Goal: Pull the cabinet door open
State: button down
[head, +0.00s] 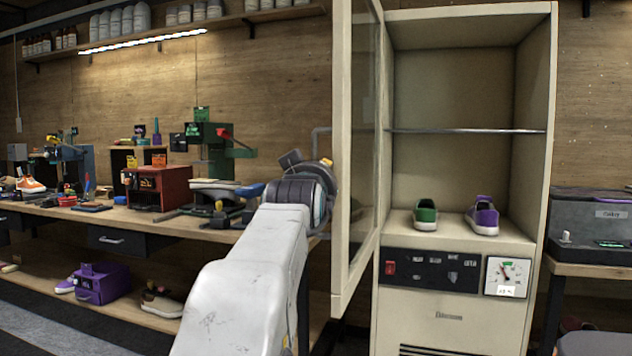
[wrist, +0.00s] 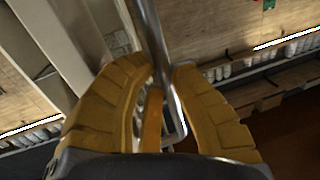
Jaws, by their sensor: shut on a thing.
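The cream cabinet (head: 460,290) stands right of centre in the head view. Its glass-panelled door (head: 345,160) stands wide open, swung out toward me on the left side. The door handle (head: 316,150) is a grey metal bar on the door's outer face, and it also shows in the wrist view (wrist: 152,40). My gripper (wrist: 165,85) has its yellow fingers closed around the handle bar in the wrist view. In the head view my arm reaches up to the handle and hides the fingertips.
A green shoe (head: 425,215) and a purple shoe (head: 483,215) stand inside the cabinet below a metal rod (head: 466,131). A cluttered workbench (head: 170,223) lies to the left, behind my arm. A dark grey box (head: 592,222) sits on a table at the right.

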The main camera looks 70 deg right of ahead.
jog(key=c, duration=1.1)
grip_release()
jog(key=shift+a, duration=0.1)
jog(key=a, duration=0.4)
jog(key=s+a, duration=0.1)
jog(key=a, duration=0.2)
jog(key=s+a, duration=0.1)
jog(key=a, duration=0.3)
jog(key=shift+s+a, duration=0.2)
jog(key=shift+a, duration=0.15)
jog(key=shift+o, duration=0.2)
